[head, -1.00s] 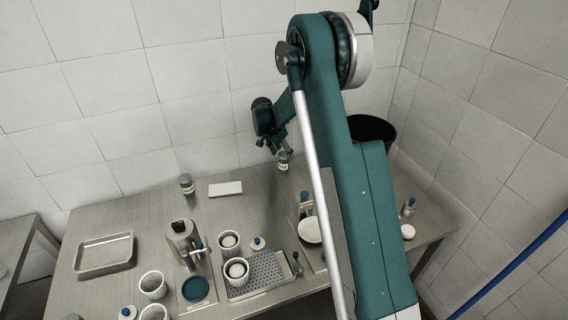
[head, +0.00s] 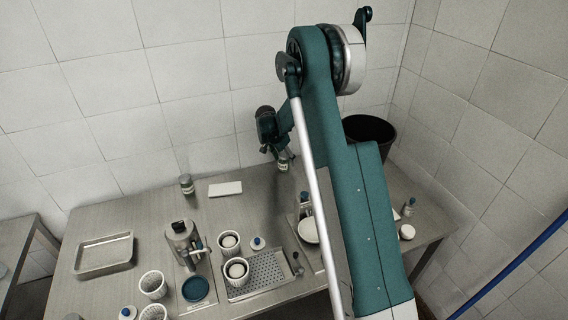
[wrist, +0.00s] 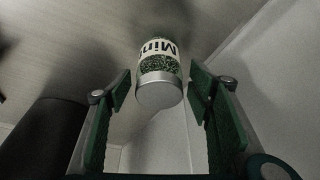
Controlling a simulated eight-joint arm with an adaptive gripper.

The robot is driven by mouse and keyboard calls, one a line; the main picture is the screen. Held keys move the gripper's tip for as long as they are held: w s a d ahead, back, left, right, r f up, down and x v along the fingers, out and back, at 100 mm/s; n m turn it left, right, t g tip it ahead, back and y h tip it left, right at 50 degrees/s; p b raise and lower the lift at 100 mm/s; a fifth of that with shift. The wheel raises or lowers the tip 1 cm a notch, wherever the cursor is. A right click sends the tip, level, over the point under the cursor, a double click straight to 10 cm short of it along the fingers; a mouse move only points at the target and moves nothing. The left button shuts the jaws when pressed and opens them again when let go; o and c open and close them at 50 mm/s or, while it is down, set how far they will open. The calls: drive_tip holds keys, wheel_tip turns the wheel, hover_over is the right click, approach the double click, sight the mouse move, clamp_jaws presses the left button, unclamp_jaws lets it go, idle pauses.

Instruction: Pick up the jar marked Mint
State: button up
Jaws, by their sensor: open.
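The jar marked Mint (wrist: 160,66) stands between the two fingers of my gripper (wrist: 161,90) in the wrist view. It has a white label with dark letters, green contents and a grey lid facing the camera. The fingers are open, with a gap on each side of the jar. In the head view the jar (head: 283,165) stands near the back edge of the table, just below my gripper (head: 277,153). Another small jar with a pale label (head: 187,184) stands further left; its lettering is too small to read.
A white block (head: 225,189) lies left of the Mint jar. A dark bin (head: 370,130) stands behind at the right. The wall is close behind the table.

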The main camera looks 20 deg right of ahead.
sight(287, 161)
drive_tip(key=shift+x, duration=1.55)
drive_tip(key=c, duration=1.1)
drive_tip(key=shift+r, duration=0.1)
drive_tip(key=shift+r, duration=4.9)
